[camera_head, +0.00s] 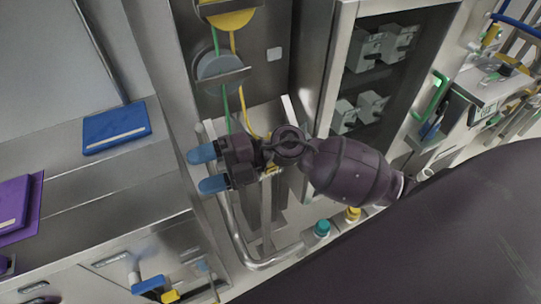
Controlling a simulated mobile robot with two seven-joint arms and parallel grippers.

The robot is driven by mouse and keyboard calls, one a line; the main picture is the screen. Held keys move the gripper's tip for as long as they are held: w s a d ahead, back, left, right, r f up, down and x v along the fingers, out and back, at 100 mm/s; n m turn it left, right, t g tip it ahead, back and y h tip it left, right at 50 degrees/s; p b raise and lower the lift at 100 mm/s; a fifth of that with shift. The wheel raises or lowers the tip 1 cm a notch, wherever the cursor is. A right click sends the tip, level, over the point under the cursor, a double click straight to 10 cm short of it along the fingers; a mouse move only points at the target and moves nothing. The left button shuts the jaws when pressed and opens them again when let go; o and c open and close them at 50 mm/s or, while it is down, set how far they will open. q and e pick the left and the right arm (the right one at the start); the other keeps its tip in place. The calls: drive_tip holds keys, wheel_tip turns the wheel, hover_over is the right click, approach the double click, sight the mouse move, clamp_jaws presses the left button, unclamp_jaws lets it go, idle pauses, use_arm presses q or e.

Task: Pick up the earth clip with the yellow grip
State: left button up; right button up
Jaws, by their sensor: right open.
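A yellow cable (243,105) hangs from a yellow reel (230,14) at the top and runs down behind my right gripper. A small yellow part (271,170) shows just below my right wrist, beside a metal upright. It may be the yellow grip of the earth clip, but most of it is hidden and I cannot tell for sure. My right gripper (207,169) points left, with its two blue fingertips apart and nothing between them. It is in front of the bent metal rail, left of the yellow part. My left gripper is not in view.
A grey-blue reel (222,70) with a green cable hangs below the yellow reel. A bent metal rail (236,235) curves under my gripper. A teal-capped part (322,229) and a yellow-capped part (353,214) stand lower right. A blue book-like item (116,127) lies on the left counter.

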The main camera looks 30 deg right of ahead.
drive_tip(key=w+d+f+n+g+h, duration=0.1)
drive_tip(key=w+d+h, duration=0.1)
drive_tip(key=d+h, duration=0.3)
drive_tip(key=w+d+f+n+g+h+p, duration=0.1)
drive_tip(key=w+d+h, duration=0.1)
drive_tip(key=d+h, duration=0.4)
drive_tip(key=w+d+f+n+h, duration=0.1)
drive_tip(key=w+d+h, duration=0.1)
drive_tip(key=d+h, duration=0.4)
drive_tip(key=shift+w+d+n+g+p, duration=0.3)
drive_tip(key=shift+w+n+g+p, duration=0.1)
drive_tip(key=shift+d+f, duration=0.1)
drive_tip(key=shift+f, duration=0.05)
wheel_tip(320, 180, down, 6)
drive_tip(key=shift+r, duration=0.2)
wheel_tip(320, 180, down, 4)
drive_tip(key=shift+f, duration=0.1)
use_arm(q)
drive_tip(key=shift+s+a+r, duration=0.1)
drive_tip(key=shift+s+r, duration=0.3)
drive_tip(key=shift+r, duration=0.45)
use_arm(e)
drive_tip(key=shift+f, duration=0.25)
